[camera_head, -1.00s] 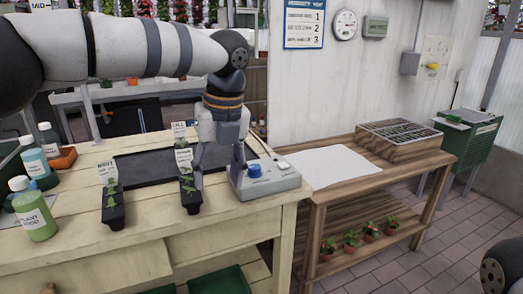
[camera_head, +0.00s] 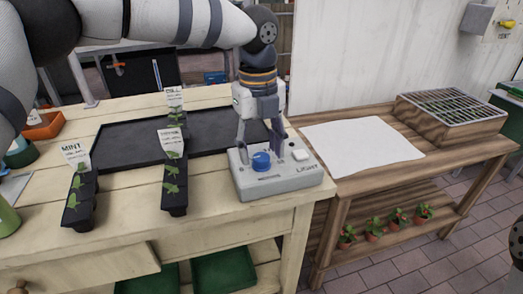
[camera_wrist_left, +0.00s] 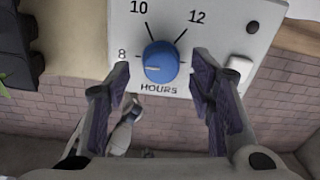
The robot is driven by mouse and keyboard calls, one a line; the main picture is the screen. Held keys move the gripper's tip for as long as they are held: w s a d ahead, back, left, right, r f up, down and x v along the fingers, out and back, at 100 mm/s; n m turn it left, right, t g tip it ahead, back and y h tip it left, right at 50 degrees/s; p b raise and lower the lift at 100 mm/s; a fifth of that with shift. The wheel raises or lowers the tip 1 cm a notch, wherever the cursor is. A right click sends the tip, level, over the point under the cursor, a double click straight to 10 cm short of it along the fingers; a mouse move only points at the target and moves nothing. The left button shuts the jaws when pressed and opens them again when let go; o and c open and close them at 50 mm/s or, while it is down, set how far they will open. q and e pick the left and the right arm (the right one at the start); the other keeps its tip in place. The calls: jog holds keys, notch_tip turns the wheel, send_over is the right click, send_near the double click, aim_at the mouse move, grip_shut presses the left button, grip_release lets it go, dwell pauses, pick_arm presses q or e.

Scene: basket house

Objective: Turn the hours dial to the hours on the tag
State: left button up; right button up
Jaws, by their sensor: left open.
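The blue hours dial (camera_head: 261,161) sits on a light grey timer box (camera_head: 290,181) at the bench's right end. In the left wrist view the dial (camera_wrist_left: 160,62) has a pale pointer mark on its left side, near the 8. Marks 8, 10 and 12 are readable; a finger hides the label to the right. My left gripper (camera_head: 261,150) is open, one finger on each side of the dial, with gaps in the wrist view. White tags reading MINT (camera_head: 75,152) and DILL (camera_head: 174,97) stand at the seedlings; I cannot read hours on them. My right gripper is out of view.
A white button (camera_head: 300,154) is on the box. A wooden table (camera_head: 425,165) with a white sheet (camera_head: 360,146) stands to the right.

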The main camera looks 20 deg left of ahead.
pick_arm(q)
jog(key=shift+f, duration=0.7)
jog(key=shift+w, duration=0.1)
jog(key=c, duration=1.2)
jog(key=shift+o, duration=0.2)
jog(key=shift+r, duration=0.1)
